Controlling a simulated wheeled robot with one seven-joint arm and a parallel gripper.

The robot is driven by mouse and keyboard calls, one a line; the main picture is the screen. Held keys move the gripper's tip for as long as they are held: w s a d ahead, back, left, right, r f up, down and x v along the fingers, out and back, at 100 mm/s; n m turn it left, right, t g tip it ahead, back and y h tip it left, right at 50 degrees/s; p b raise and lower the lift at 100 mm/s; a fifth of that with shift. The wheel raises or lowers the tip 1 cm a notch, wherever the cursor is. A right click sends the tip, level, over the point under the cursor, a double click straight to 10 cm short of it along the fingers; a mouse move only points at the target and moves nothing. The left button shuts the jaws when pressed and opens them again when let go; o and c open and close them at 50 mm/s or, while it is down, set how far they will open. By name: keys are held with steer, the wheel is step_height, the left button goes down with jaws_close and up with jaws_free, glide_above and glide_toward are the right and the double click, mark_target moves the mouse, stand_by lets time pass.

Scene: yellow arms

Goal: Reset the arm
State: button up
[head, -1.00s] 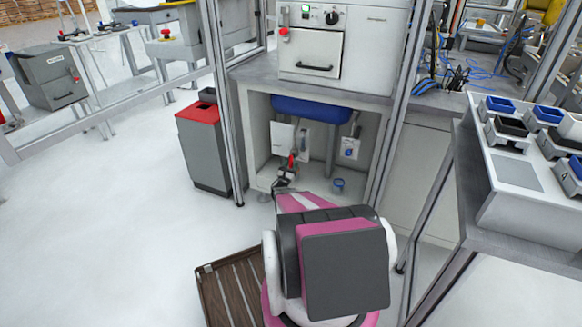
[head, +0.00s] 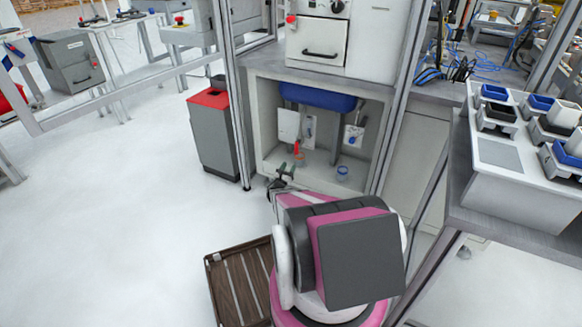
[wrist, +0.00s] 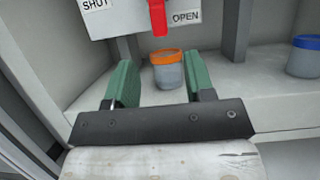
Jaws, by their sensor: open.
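My arm (head: 325,245) reaches forward toward the open cabinet under the workbench. My gripper (head: 283,172) is in front of the cabinet opening in the head view. In the wrist view my gripper (wrist: 160,90) has its two green fingers apart with nothing held between them. A grey container with an orange rim (wrist: 168,70) stands on the cabinet floor beyond the fingers, apart from them. A red handle (wrist: 157,16) hangs above it, between labels reading SHUT and OPEN.
A blue-rimmed container (head: 342,173) stands to the right in the cabinet, under a blue basin (head: 318,97). Metal frame posts (head: 235,110) flank the opening. A red-topped bin (head: 213,135) is at left. A slatted wooden pallet (head: 240,285) lies beside my base. The floor at left is clear.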

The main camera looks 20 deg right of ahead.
steer(key=shift+r, duration=0.1)
steer(key=s+a+r+m+g+y, duration=0.2)
steer(key=s+a+r+m+g, duration=0.1)
steer(key=s+r+m+g, duration=1.15)
steer(key=s+a+r+m+y, duration=0.3)
steer(key=s+a+m+y, duration=0.1)
steer(key=a, duration=0.4)
steer(key=s+a+r+m+y, duration=0.3)
steer(key=s+a+r+y, duration=0.1)
steer(key=s+a+y, duration=0.2)
steer(key=s+a+r+m+y, duration=0.3)
steer(key=s+a, duration=0.4)
steer(key=a, duration=0.3)
steer(key=shift+s+a+r+m+y, duration=0.15)
steer(key=shift+a+m+y, duration=0.05)
steer(key=shift+m+y, duration=0.8)
